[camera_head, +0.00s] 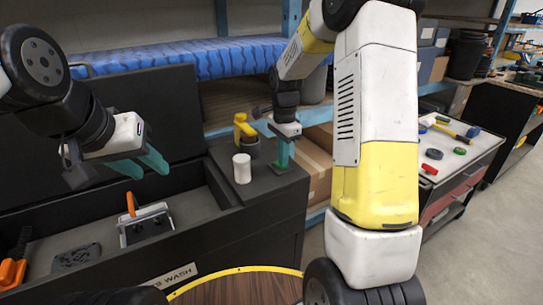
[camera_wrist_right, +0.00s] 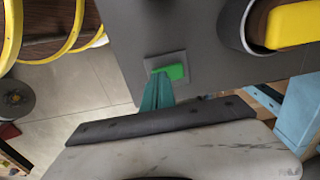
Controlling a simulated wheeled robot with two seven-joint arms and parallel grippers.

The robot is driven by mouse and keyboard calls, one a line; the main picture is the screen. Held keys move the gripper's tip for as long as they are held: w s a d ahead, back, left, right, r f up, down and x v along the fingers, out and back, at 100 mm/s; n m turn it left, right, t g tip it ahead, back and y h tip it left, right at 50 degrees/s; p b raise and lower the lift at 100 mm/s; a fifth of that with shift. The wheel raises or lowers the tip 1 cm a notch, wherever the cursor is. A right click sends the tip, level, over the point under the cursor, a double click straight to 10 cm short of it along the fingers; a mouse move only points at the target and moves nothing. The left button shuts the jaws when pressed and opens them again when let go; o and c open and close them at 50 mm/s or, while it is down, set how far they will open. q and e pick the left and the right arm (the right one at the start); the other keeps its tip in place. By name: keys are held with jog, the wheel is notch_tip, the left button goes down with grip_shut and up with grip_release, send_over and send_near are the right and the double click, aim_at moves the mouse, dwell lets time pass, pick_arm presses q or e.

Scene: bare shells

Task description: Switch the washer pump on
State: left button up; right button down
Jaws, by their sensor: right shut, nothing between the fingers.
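A green switch (camera_wrist_right: 176,72) sits on a small grey plate on the dark unit's flat top in the right wrist view. My right gripper (camera_wrist_right: 160,78) is shut and empty, its teal fingertips at the switch's left end. I cannot tell whether they touch it or how the switch is set. In the head view my right gripper (camera_head: 281,166) points down at the right end of the unit (camera_head: 265,188), and its fingers hide most of the switch. My left gripper (camera_head: 152,170) is open and empty above the unit's left part.
A white cylinder (camera_head: 242,168) and a dark cup with a yellow piece (camera_head: 244,128) stand left of my right gripper. An orange-handled metal device (camera_head: 146,223) sits in the unit below my left gripper. A yellow-rimmed wooden round (camera_head: 240,286) is at the front.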

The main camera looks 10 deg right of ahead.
jog(key=shift+f, duration=0.3)
jog(key=shift+r, duration=3.55)
jog(key=s+r+n+t, duration=0.2)
jog(key=s+n, duration=0.3)
jog(key=s, duration=0.3)
jog(key=s+a+r+n+t+y, duration=0.1)
jog(key=s+r+n, duration=0.3)
jog(key=s, duration=0.4)
jog(key=s+a+r+n+t+y, duration=0.1)
jog(key=s+r+n+t, duration=0.2)
jog(key=s, duration=0.5)
jog(key=r+n, duration=0.1)
jog(key=n, duration=0.1)
jog(key=shift+s+r+n, duration=0.15)
jog(key=shift+r+n, duration=0.15)
